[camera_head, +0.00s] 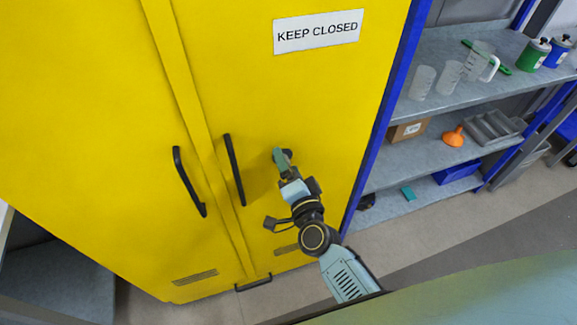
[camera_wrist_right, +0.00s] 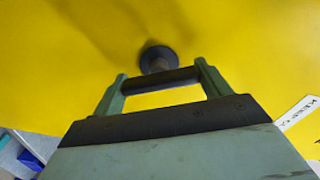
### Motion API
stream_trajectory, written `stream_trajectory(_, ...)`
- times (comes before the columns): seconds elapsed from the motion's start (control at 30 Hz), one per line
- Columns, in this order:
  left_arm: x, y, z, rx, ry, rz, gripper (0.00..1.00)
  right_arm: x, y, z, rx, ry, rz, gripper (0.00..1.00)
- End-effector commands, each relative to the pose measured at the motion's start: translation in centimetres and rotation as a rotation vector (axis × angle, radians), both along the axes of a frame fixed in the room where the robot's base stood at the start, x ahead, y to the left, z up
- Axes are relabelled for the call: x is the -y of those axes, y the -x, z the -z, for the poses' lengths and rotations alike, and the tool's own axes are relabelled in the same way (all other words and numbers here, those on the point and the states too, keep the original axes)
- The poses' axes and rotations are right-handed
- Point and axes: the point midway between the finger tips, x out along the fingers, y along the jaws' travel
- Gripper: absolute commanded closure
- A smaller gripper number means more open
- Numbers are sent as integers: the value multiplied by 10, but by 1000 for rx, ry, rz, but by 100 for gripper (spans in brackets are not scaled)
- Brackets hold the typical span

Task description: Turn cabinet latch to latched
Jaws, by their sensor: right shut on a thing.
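The yellow cabinet (camera_head: 240,60) has its two doors closed. Its latch (camera_wrist_right: 157,58) shows in the right wrist view as a dark round base on the yellow door, with a dark bar in front of it. My right gripper (camera_head: 281,154) is at the right door, to the right of the black door handles. In the wrist view my right gripper (camera_wrist_right: 162,82) has its two green fingers at either end of the dark bar, shut on it. In the head view the gripper mostly hides the latch, and its turned position cannot be told. My left gripper is out of view.
Two black upright handles, left (camera_head: 188,182) and right (camera_head: 234,170), stick out from the doors. A "KEEP CLOSED" sign (camera_head: 318,32) is above the gripper. Shelves (camera_head: 440,100) with beakers, bottles and an orange funnel (camera_head: 453,137) stand to the right.

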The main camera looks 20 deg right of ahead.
Motion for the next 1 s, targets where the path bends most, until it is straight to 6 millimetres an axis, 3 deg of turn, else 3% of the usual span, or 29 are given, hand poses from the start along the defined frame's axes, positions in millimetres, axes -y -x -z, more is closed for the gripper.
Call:
stream_trajectory(0.5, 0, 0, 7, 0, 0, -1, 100, 1, 0, 1, -11, -380, 1, 46)
stream_trajectory(1.0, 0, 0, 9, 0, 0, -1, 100, 1, 0, 1, -16, -479, 2, 46)
